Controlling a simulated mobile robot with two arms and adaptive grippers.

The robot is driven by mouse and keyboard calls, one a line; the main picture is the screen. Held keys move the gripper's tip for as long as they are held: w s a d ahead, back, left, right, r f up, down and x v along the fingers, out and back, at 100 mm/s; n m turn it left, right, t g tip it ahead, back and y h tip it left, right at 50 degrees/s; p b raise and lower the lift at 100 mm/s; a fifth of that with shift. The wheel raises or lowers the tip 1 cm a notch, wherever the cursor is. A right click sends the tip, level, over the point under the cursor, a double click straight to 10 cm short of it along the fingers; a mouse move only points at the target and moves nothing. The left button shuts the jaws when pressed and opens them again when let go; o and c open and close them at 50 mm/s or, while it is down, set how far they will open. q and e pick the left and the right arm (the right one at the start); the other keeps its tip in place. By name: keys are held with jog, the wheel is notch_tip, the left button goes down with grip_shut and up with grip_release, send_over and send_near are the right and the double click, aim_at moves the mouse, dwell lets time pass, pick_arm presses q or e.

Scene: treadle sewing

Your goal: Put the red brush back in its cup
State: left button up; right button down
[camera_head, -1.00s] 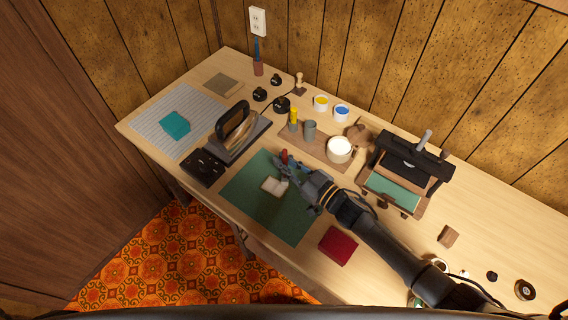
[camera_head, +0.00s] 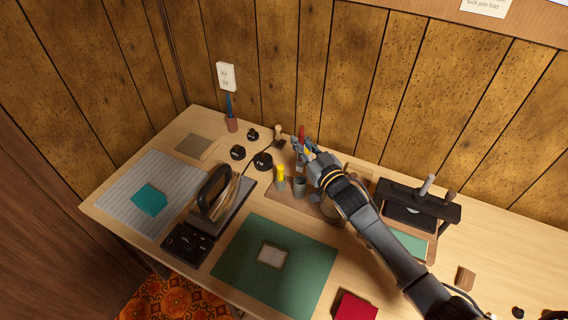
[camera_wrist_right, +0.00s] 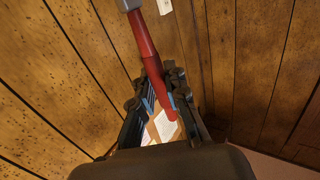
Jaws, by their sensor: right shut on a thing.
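My right gripper (camera_head: 305,150) is shut on the red brush (camera_head: 301,132) and holds it up over the back of the table. In the right wrist view the red handle (camera_wrist_right: 147,52) slants between the fingers (camera_wrist_right: 160,104), with a grey part at its upper end. A small grey cup (camera_head: 299,187) stands below the gripper, its mouth apparently empty. A yellow-topped item (camera_head: 281,172) stands in a similar grey holder just left of it. A reddish-brown cup (camera_head: 231,124) with a blue brush (camera_head: 228,104) stands at the back left. My left gripper is not in view.
An iron (camera_head: 216,192) stands left of the green mat (camera_head: 280,278), which bears a pale patch (camera_head: 271,255). A black machine (camera_head: 420,208) stands to the right. My forearm hides part of the table. Wood panelling (camera_head: 370,100) rises close behind.

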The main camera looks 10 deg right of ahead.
aim_at(301, 171)
jog(key=shift+w+d, duration=0.2)
jog(key=shift+s+d+f+b, duration=0.1)
jog(key=shift+s+f+b, duration=0.1)
jog(key=shift+f+b, duration=1.55)
jog(key=shift+b, duration=0.1)
notch_tip(301, 171, down, 2)
jog(key=shift+w+f+b, duration=0.1)
jog(key=shift+f+b, duration=0.1)
jog(key=shift+b, duration=0.7)
jog(key=shift+f+b, duration=0.3)
jog(key=shift+f, duration=0.1)
notch_tip(301, 171, down, 3)
jog(key=shift+f+b, duration=0.15)
jog(key=shift+b, duration=1.1)
jog(key=shift+f+b, duration=0.3)
jog(key=shift+f, duration=0.1)
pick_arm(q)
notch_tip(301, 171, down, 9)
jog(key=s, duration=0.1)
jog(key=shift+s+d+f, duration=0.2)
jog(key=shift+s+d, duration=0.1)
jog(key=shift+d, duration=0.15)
